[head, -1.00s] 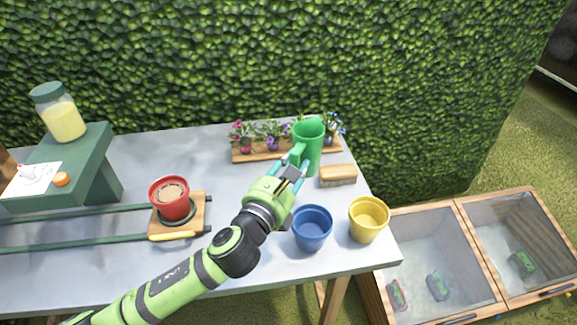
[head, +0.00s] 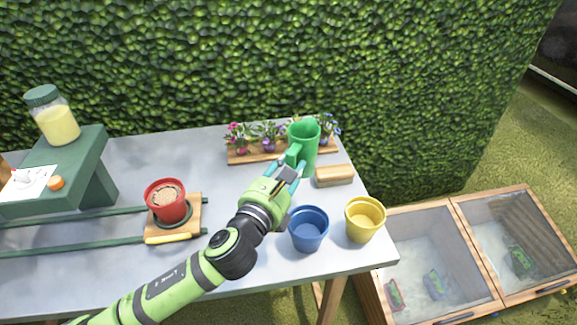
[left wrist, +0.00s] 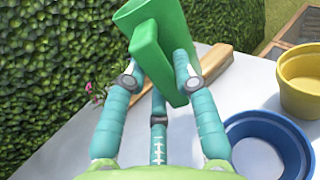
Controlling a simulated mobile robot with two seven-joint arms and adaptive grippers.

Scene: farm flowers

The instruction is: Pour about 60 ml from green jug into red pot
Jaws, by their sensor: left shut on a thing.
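The green jug (head: 305,142) stands upright at the back right of the table, in front of the flower planter. My left gripper (head: 290,172) is shut on the jug's handle side. In the left wrist view the jug (left wrist: 152,35) fills the top middle, with the gripper's teal fingers (left wrist: 155,85) on both sides of its handle. Whether the jug touches the table is hard to tell. The red pot (head: 166,203) sits at the left on a small wooden board, with brown content inside. My right gripper is not in view.
A blue pot (head: 309,230) and a yellow pot (head: 365,220) stand at the table's front right. A wooden block (head: 334,176) lies right of the jug. Green rails (head: 75,246) run under the board (head: 191,224). A jar (head: 53,115) stands on a green stand (head: 92,165).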

